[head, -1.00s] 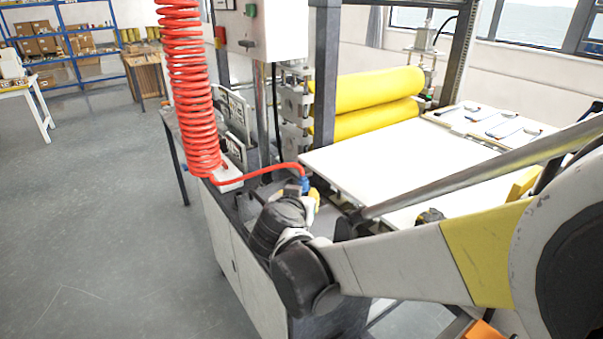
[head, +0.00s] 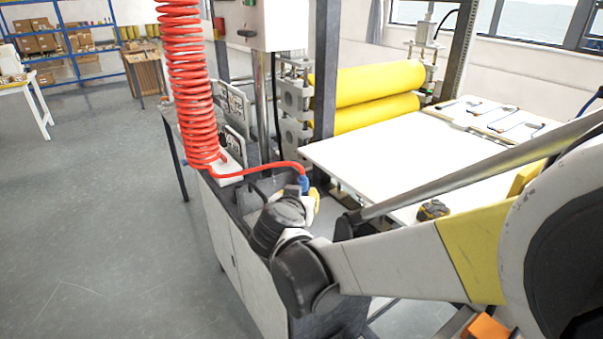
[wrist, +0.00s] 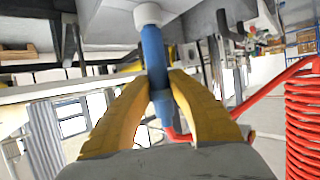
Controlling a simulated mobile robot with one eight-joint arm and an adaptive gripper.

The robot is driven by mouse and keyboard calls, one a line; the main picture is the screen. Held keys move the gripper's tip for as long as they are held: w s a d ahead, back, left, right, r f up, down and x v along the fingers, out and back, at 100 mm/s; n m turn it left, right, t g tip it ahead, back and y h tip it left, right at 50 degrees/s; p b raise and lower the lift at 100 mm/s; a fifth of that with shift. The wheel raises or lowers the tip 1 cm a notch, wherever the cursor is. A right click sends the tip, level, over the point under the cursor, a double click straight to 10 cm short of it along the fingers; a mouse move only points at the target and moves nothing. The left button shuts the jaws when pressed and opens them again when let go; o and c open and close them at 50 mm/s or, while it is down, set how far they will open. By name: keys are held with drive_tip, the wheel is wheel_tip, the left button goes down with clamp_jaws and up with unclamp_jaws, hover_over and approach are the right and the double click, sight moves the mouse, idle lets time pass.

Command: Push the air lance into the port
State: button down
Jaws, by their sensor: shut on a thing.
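The blue air lance (wrist: 154,50) stands nearly upright in the wrist view, clasped between the two yellow fingers of my gripper (wrist: 162,84). Its upper end meets a white round collar (wrist: 148,15), which looks like the port, under a pale surface. How deep the tip sits inside is hidden. The red hose (wrist: 270,98) runs to the lance's lower end. In the head view only a small blue part of the lance (head: 304,183) shows beside my gripper (head: 312,195); the port cannot be made out there.
A red coiled hose (head: 190,90) hangs left of my arm. A grey cabinet (head: 225,235) stands below my wrist. A white table top (head: 400,150) lies to the right, with yellow rollers (head: 370,95) behind it. Open floor (head: 100,220) is at the left.

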drive_tip(key=shift+f, duration=0.2)
drive_tip(key=c, duration=1.3)
unclamp_jaws()
drive_tip(key=shift+o, duration=0.2)
drive_tip(key=v, duration=1.2)
drive_tip(key=shift+r, duration=0.1)
